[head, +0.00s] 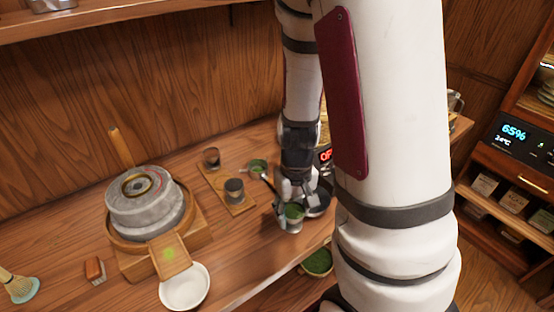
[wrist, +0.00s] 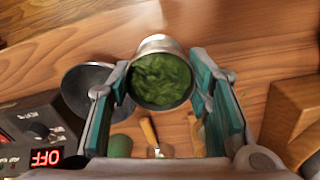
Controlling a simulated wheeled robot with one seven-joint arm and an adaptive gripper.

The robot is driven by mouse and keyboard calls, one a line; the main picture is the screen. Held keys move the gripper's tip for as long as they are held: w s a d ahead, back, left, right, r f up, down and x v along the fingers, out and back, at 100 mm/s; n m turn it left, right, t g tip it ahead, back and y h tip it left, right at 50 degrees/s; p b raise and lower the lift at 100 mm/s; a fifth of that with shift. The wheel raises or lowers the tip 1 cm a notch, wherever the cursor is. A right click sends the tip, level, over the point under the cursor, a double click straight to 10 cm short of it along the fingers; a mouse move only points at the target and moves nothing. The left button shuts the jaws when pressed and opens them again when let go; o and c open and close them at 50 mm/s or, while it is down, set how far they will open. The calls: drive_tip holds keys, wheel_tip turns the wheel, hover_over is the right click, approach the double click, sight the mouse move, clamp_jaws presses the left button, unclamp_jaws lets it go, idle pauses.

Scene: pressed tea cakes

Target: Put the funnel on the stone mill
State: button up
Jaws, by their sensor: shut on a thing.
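The grey round stone mill (head: 145,208) stands at the left on a wooden base in the head view, with a dark and brass-coloured ring on top. My gripper (head: 291,208) is low over the counter, right of the mill. In the wrist view my gripper (wrist: 162,92) is shut on a metal cup of green leaves (wrist: 160,78), one teal-padded finger on each side. The cup also shows in the head view (head: 293,213). I cannot make out a clear funnel; a dark round bowl-like thing (wrist: 88,88) lies beside the cup.
A wooden tray (head: 222,190) with two dark cups lies between mill and gripper. A white bowl (head: 185,288) sits before the mill. A device with a red OFF display (wrist: 42,135) stands close to the gripper. A whisk (head: 18,287) lies far left.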

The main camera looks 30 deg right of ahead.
drive_tip(key=shift+s, duration=0.4)
drive_tip(key=w+b, duration=0.1)
drive_tip(key=b, duration=0.2)
drive_tip(key=shift+w+f, duration=0.2)
drive_tip(key=shift+w, duration=0.15)
drive_tip(key=w+b, duration=0.1)
drive_tip(key=b, duration=0.2)
drive_tip(key=w, duration=0.8)
drive_tip(key=w+d+f, duration=0.1)
drive_tip(key=w, duration=0.4)
drive_tip(key=shift+f, duration=1.75)
drive_tip(key=shift+f, duration=0.2)
drive_tip(key=o, duration=0.9)
